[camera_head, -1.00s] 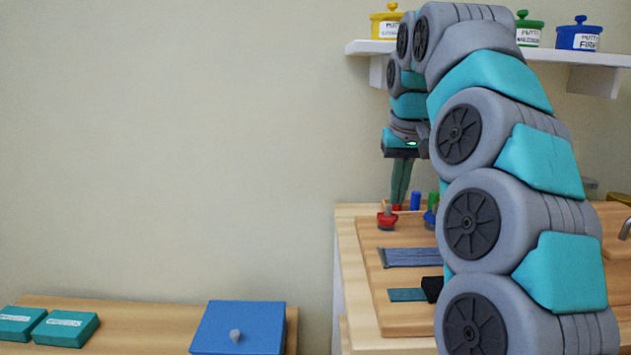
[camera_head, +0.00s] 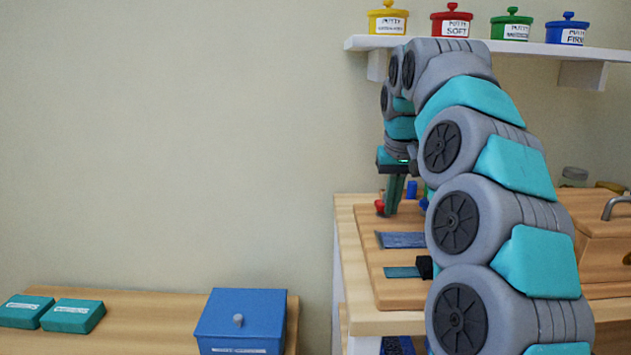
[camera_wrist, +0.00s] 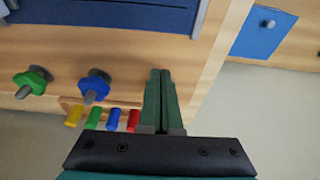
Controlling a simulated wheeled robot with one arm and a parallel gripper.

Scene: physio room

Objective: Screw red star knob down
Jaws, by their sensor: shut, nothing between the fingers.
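Yellow, green, blue and red pegs (camera_wrist: 133,121) stand in a row close to the fingers. A blue strap (camera_head: 402,240) lies on the board. A blue box (camera_head: 240,318) is on the lower table at left. A shelf (camera_head: 480,48) with putty jars hangs above.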

